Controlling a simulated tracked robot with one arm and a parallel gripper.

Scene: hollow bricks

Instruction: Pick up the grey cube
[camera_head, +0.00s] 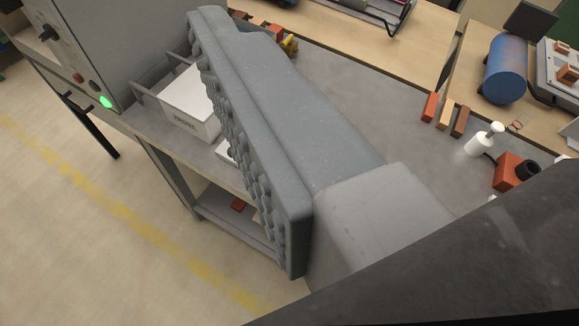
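No grey cube can be made out in this view. Part of my gripper (250,130) fills the middle of the picture: a large grey finger with a knobbed pad facing left. Only this one finger shows clearly, so its opening cannot be judged. Nothing is seen held against the visible part of the pad. The finger hides much of the grey worktop (345,95) behind it.
A white labelled box (190,105) stands on the worktop beside a grey machine (80,50) with a green light. Small blocks (445,114), a white bottle (484,140) and an orange-and-black object (512,172) stand at right. A blue cylinder (506,70) lies behind.

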